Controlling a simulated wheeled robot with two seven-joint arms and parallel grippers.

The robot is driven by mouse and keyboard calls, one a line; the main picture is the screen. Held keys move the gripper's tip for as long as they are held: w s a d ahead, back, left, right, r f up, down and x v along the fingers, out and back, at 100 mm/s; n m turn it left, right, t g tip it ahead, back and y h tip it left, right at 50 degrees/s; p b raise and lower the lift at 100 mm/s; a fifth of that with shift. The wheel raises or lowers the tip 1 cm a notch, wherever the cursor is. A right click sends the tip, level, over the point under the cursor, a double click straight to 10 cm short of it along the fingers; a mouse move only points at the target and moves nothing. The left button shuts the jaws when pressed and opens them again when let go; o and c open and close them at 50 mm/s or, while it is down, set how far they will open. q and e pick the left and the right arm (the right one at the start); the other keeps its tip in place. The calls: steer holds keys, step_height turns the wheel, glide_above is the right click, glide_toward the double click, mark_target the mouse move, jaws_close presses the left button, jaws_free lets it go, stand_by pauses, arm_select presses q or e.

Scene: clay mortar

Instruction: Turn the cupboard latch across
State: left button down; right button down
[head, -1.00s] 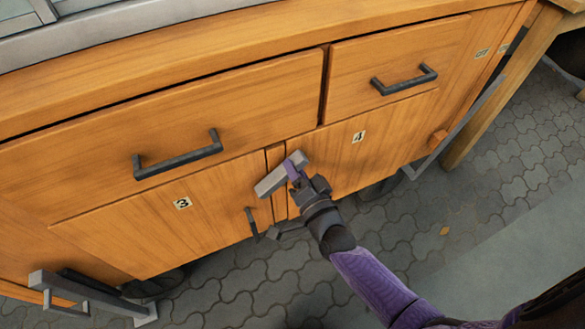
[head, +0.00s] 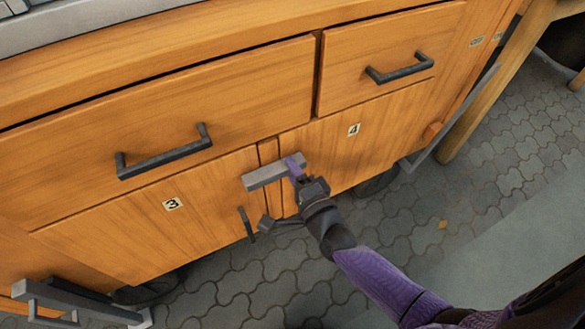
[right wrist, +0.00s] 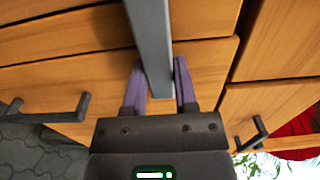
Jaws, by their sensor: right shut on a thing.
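The cupboard latch is a grey bar (head: 267,173) on the front of the wooden cupboard, lying across the seam between door 3 (head: 140,220) and door 4 (head: 375,135). In the head view it is nearly level, with its right end slightly higher. My right gripper (head: 296,167) is shut on the bar near its right end. In the right wrist view, the purple fingers (right wrist: 160,88) stand on both sides of the grey bar (right wrist: 150,35). My left gripper is not in view.
A drawer handle (head: 164,158) is above door 3, and another (head: 400,70) is at upper right. A small dark door handle (head: 247,224) hangs just below the latch. A grey metal frame (head: 75,300) is at lower left. Paving (head: 400,230) is open at lower right.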

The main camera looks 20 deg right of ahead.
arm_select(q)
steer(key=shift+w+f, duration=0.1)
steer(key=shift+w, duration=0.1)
arm_select(e)
steer(key=shift+f, duration=0.1)
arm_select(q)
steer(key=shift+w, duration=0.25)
arm_select(e)
steer(key=shift+c, duration=2)
jaws_free()
arm_select(q)
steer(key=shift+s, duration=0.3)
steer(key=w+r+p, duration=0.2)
steer(key=p, duration=0.1)
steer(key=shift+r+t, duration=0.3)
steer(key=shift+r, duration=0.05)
arm_select(e)
steer(key=s, duration=1)
steer(key=shift+d, duration=0.15)
